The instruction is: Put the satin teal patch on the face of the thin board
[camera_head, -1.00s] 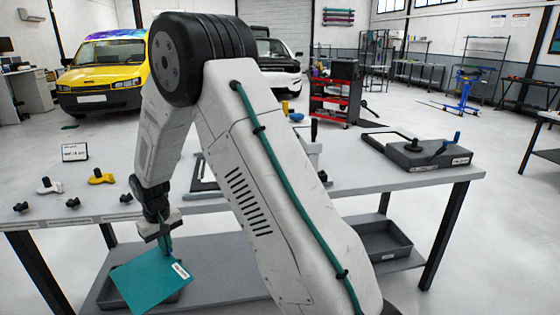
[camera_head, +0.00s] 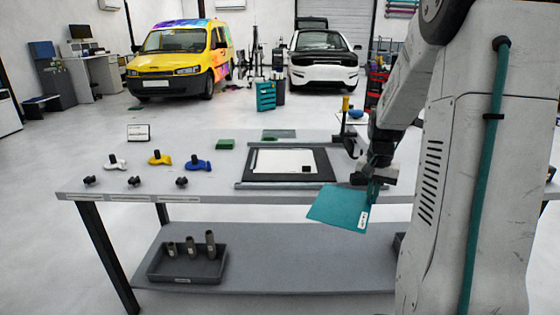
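My gripper (camera_head: 376,184) is shut on the satin teal patch (camera_head: 338,207), a flat teal sheet with a small white label at its lower right corner. The patch hangs tilted in front of the table's front edge, held by its right side. A thin white board (camera_head: 282,160) lies flat in a dark frame on the table, to the left of my gripper and behind the patch. A small black block (camera_head: 306,169) sits on or at the board's right front part. The patch and the board are apart.
The grey table (camera_head: 220,178) carries white, yellow (camera_head: 159,158) and blue (camera_head: 198,164) handled tools, black knobs along the front and a small sign (camera_head: 138,133). A grey bin (camera_head: 188,262) with upright cylinders stands on the lower shelf. Green pieces (camera_head: 225,144) lie behind. My arm covers the right side.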

